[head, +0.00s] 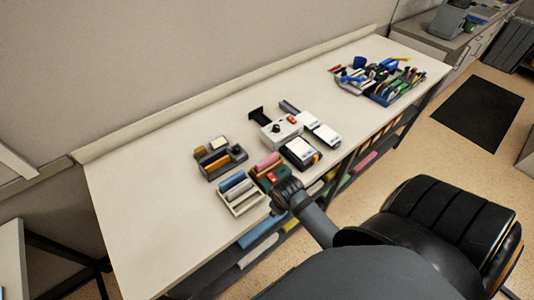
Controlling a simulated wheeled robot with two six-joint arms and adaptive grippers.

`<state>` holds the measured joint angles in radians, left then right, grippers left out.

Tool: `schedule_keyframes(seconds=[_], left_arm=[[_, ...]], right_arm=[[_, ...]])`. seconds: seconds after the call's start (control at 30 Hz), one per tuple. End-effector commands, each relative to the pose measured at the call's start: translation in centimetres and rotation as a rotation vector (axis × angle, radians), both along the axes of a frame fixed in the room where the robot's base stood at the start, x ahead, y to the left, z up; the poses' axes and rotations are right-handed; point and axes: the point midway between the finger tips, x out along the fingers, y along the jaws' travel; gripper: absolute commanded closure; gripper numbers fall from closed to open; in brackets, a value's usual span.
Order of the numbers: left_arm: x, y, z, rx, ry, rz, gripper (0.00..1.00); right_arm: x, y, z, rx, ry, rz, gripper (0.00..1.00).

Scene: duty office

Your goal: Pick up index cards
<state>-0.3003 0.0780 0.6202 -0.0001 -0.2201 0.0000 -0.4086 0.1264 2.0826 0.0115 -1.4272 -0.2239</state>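I cannot pick out the index cards for certain. A white flat-topped block in a dark holder (301,152) on the bench could be a stack of cards. A similar white block (326,135) lies just behind it to the right. One of my arms, apparently the right, reaches in from the lower right. Its dark end (287,192) is at the bench's front edge, beside a green and red item (273,178). Its fingers cannot be made out, and nothing is visibly held. My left gripper is not in view.
The long pale bench (140,210) holds a tray of rolls (240,208), a dark organizer (221,172), a white box with a red button (281,133) and a blue tool bin (392,92). A black padded chair (450,225) stands right. The bench's left end is clear.

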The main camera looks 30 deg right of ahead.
Motion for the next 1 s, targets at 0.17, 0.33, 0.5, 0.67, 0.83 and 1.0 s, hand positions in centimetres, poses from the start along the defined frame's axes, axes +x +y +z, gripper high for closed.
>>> schedule_keyframes(seconds=[0.17, 0.33, 0.5, 0.67, 0.83, 1.0], left_arm=[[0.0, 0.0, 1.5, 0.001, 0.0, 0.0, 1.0], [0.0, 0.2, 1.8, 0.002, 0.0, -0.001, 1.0], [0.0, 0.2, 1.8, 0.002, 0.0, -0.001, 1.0], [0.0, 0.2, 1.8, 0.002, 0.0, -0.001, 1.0], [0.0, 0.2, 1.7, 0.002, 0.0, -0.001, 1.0], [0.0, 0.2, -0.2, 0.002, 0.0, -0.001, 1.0]], right_arm=[[4.1, -0.8, 6.7, -0.099, 0.068, 0.331, 0.57], [8.7, -2.3, 9.6, -0.176, 0.175, 0.693, 0.57], [13.4, -4.1, 12.7, -0.209, 0.286, 1.075, 0.57], [15.6, -5.0, 14.7, -0.203, 0.337, 1.297, 0.57], [15.9, -5.2, 14.9, -0.201, 0.346, 1.339, 0.57], [15.9, -5.3, 13.1, -0.202, 0.345, 1.337, 0.57]])
